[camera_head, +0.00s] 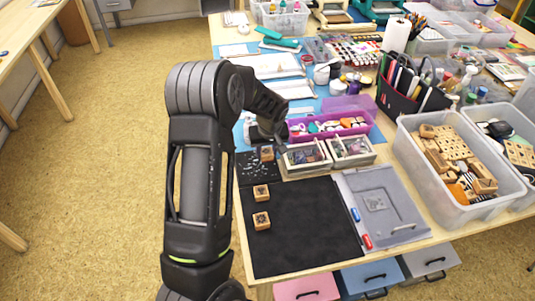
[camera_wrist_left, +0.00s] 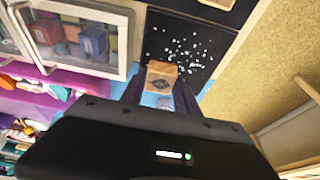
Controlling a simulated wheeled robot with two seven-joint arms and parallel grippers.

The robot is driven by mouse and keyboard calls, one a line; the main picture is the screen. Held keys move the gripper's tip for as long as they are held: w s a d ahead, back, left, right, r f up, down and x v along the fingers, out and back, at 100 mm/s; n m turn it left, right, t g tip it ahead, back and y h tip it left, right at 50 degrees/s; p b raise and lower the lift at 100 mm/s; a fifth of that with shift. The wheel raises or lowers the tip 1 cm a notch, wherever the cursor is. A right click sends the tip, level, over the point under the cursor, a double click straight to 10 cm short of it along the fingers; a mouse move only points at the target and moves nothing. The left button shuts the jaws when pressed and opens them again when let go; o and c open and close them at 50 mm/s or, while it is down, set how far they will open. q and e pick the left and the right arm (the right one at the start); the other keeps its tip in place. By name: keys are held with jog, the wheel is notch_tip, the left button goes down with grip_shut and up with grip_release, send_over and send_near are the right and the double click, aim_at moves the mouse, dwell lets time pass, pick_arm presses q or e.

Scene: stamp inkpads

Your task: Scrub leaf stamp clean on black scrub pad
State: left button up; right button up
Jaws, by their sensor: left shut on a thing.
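A small wooden block stamp with a dark leaf-like mark (camera_wrist_left: 162,76) is held between the fingers of my left gripper (camera_wrist_left: 160,88). The stamp (camera_head: 266,153) also shows in the head view, at the upper right part of the black scrub pad (camera_head: 252,171), below the gripper (camera_head: 267,143). The scrub pad (camera_wrist_left: 180,45) carries many white specks in the wrist view. Whether the stamp touches the pad cannot be told. My right gripper is not in view.
Two other wooden stamps (camera_head: 261,192) (camera_head: 261,220) sit on the large black mat (camera_head: 310,235). Small divided boxes (camera_head: 307,157) and a purple tray (camera_head: 330,126) stand close right of the gripper. A grey board (camera_head: 400,215) lies right of the mat, whose middle is clear.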

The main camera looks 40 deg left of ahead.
aim_at(266, 148)
pick_arm(q)
jog(key=shift+w+r+p, duration=0.15)
jog(key=shift+r+p, duration=0.2)
jog(key=shift+r, duration=0.45)
jog(key=shift+r+p, duration=0.75)
jog(key=shift+r, duration=0.85)
jog(key=shift+f, duration=0.1)
